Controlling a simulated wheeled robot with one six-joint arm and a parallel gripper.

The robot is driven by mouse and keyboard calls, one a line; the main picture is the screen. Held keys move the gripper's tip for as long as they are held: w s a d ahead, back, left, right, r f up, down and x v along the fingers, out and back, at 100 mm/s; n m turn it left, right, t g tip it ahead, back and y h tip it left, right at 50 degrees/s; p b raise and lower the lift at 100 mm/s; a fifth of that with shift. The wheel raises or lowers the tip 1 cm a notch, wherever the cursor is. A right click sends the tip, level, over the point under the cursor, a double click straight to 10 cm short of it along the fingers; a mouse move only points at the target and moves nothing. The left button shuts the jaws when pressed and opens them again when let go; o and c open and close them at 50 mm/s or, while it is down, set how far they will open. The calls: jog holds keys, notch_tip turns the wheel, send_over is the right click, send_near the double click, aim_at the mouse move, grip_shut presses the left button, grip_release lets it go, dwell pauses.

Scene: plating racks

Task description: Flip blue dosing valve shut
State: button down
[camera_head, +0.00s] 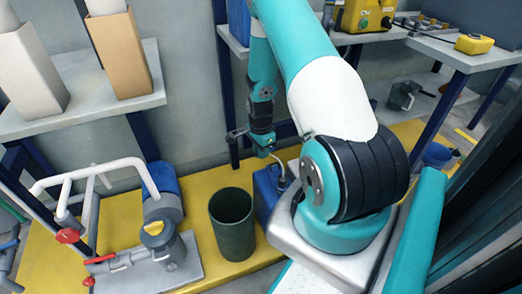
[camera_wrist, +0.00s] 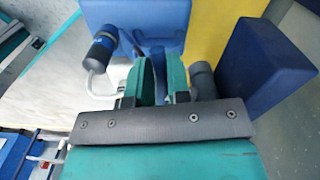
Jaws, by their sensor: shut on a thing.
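My gripper (camera_wrist: 160,76) is closed, its two teal fingers near each other in the wrist view. A narrow dark blue piece (camera_wrist: 158,66) shows between them, and I take it for the handle of the blue dosing valve. The fingers hide most of it, so its angle cannot be told. In the head view my gripper (camera_head: 264,146) points down, just above a blue container (camera_head: 268,192) with a pale bent pipe (camera_head: 279,168) on top. In the wrist view the blue container (camera_wrist: 150,18) lies beyond the fingertips.
A blue-and-dark cylinder (camera_wrist: 102,50) with a white hose is left of the fingers; a grey elbow pipe (camera_wrist: 203,80) is close on the right. A dark green bin (camera_head: 232,224) stands left of the container on the yellow platform (camera_head: 205,262). White piping with a red valve (camera_head: 68,236) is further left.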

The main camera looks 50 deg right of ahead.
jog(key=shift+d+r+t+y+p, duration=0.15)
jog(key=shift+r+t+y+p, duration=0.2)
jog(key=shift+y+p, duration=0.3)
jog(key=shift+f, duration=0.1)
jog(key=c, duration=1.1)
grip_release()
notch_tip(320, 180, up, 12)
jog(key=d+p, duration=0.1)
jog(key=p, duration=0.2)
jog(key=shift+s+d, duration=0.15)
jog(key=shift+s, duration=0.15)
